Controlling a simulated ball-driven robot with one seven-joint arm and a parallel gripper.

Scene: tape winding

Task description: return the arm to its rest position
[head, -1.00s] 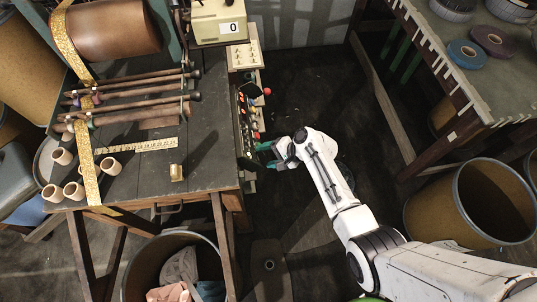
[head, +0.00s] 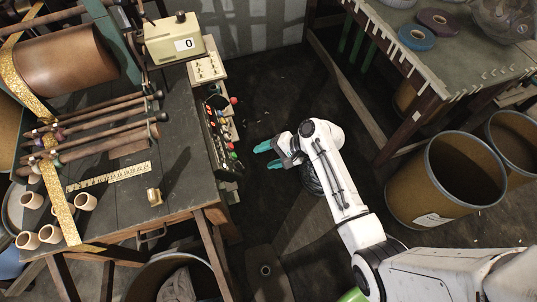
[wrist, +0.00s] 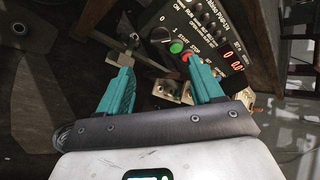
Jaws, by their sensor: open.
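My gripper (head: 266,155) has two teal fingers and hangs at the end of my white arm, over the dark floor to the right of the winding table. The fingers are apart, with nothing between them. In the wrist view, my gripper (wrist: 160,85) also shows open and empty. Beyond its fingertips is a black control panel (wrist: 205,35) with a green button, a red button and a red display. In the head view, the control panel (head: 222,140) is on the table's right side, with clear space between it and my gripper.
The winding table (head: 185,190) stands at left, bearing a counter box (head: 173,37), a ruler (head: 108,177) and several cardboard cores (head: 86,201). A second table (head: 390,25) with tape rolls is at upper right. Fibre drums (head: 445,180) stand at right. Dark floor (head: 275,85) lies free between.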

